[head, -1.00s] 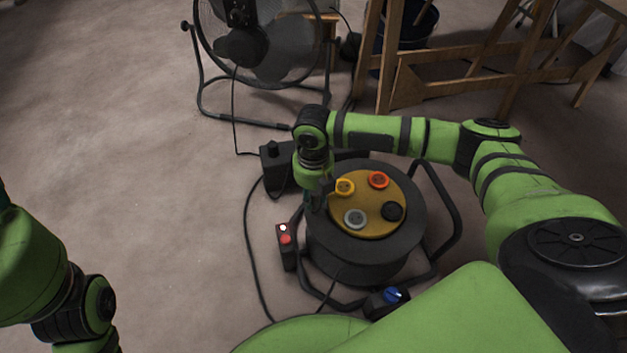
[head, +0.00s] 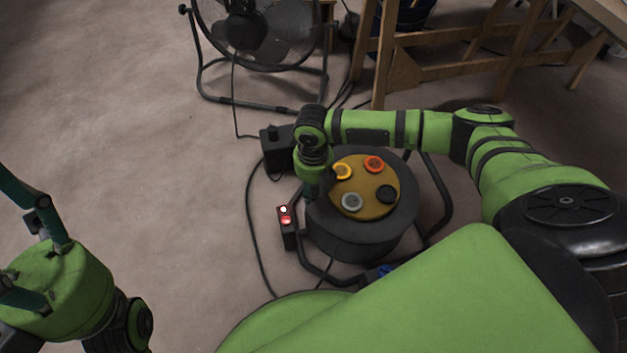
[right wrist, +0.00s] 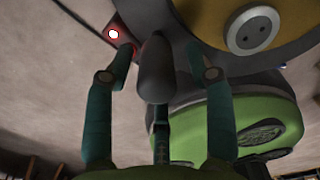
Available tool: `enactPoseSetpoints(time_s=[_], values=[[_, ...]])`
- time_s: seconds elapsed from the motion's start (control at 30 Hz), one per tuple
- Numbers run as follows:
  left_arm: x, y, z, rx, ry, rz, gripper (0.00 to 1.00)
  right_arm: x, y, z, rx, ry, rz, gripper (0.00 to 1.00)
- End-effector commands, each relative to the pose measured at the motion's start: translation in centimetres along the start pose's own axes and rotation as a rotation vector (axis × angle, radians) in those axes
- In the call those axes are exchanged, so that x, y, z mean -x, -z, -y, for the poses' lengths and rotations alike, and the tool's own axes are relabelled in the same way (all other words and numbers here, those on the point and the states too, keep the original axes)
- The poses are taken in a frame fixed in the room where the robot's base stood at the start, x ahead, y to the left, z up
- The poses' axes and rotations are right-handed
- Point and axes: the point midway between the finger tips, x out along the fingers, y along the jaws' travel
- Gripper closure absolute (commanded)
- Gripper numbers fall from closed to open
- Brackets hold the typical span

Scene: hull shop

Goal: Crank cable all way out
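The cable reel (head: 360,240) is a dark drum in a black tube frame. Its ochre face (head: 368,190) carries yellow, orange, grey and black sockets or caps. My right gripper (right wrist: 159,48) points down at the drum's left edge; in the head view the arm mostly hides it. A black cable (head: 252,225) runs on the floor left of the reel. My left gripper (head: 22,240) is at the left edge, fingers spread, tips cut off.
A black box (head: 277,147) stands behind the reel, left. A small box with white and red lights (head: 285,218) is at its left front. A floor fan (head: 258,30) and wooden trestles (head: 450,65) stand behind. The floor at left is clear.

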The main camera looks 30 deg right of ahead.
Motion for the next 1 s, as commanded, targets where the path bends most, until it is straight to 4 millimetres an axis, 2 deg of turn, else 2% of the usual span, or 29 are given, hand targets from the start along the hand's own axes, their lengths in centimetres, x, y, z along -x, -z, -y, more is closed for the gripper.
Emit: enactPoseSetpoints(time_s=[0.27, 0.37, 0.7, 0.83, 1.0], values=[[-0.1, 0.0, 0.0, 0.0, 0.001, -0.002, 0.41, 0.5, -0.3, 0.1, -0.003, 0.0, 0.006, 0.46], [-0.1, 0.0, 0.0, 0.0, 0.001, -0.002, 0.41, 1.8, -0.3, 0.0, -0.003, -0.003, 0.009, 0.46], [0.0, 0.0, 0.0, 0.0, 0.001, -0.001, 0.41, 8.8, -0.2, 0.0, -0.001, -0.003, 0.007, 0.46], [0.0, 0.0, 0.0, 0.0, 0.001, -0.001, 0.41, 10.8, -0.1, 0.0, -0.001, -0.001, 0.005, 0.46], [0.0, 0.0, 0.0, 0.0, 0.0, -0.001, 0.41, 12.0, -0.1, 0.0, -0.001, 0.0, 0.003, 0.46]])
